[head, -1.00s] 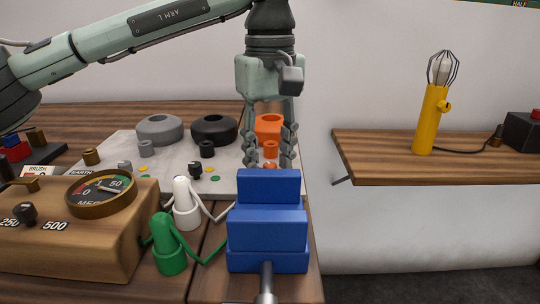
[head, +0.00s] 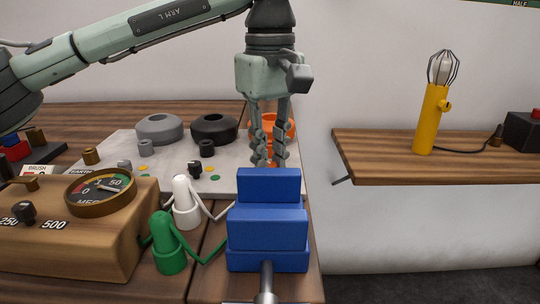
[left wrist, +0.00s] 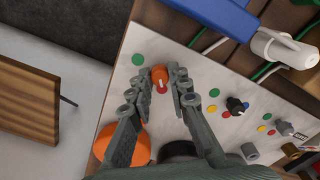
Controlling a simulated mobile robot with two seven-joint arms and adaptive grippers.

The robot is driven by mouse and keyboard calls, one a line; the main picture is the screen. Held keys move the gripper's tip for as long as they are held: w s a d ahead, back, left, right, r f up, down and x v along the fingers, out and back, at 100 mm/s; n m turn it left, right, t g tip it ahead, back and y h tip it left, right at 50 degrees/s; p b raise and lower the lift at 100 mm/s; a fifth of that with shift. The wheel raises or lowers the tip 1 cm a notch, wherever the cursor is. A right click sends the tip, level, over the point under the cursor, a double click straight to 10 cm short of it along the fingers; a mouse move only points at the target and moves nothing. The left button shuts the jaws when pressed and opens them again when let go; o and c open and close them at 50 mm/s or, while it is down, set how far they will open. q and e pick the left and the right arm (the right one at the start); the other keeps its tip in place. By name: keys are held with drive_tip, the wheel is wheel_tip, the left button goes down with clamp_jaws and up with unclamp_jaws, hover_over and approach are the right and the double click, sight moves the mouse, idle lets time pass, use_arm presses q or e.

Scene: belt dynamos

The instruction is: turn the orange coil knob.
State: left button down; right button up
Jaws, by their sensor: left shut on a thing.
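The orange coil knob (left wrist: 159,75) shows in the left wrist view between my left fingertips, with a pale mark on it pointing roughly toward a red dot (left wrist: 162,89). My left gripper (head: 268,162) reaches down over the pale board and is shut on this knob. In the left wrist view the fingertips (left wrist: 161,80) sit on both sides of it. The orange coil (left wrist: 129,146) is partly covered by a finger there; in the head view it (head: 286,124) is partly hidden behind the gripper. The fingers hide most of the knob in the head view. My right gripper is not in view.
A blue clamp-like block (head: 268,222) stands close in front of the gripper. The pale board (head: 115,148) also holds a grey coil (head: 159,129) and a black coil (head: 214,130). A wooden meter box (head: 90,240) and white and green plugs stand in front.

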sight(270, 163)
use_arm(q)
drive_tip(key=n, duration=0.3)
drive_tip(key=shift+n+b, duration=0.3)
drive_tip(key=n, duration=0.3)
drive_tip(key=shift+n+b, duration=0.4)
drive_tip(key=shift+n, duration=1.5)
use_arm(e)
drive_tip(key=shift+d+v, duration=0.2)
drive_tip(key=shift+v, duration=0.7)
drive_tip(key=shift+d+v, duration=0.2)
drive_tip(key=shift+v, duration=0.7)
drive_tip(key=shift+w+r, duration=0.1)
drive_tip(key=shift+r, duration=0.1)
use_arm(q)
drive_tip(key=c, duration=1.4)
unclamp_jaws()
wheel_tip(270, 163, up, 12)
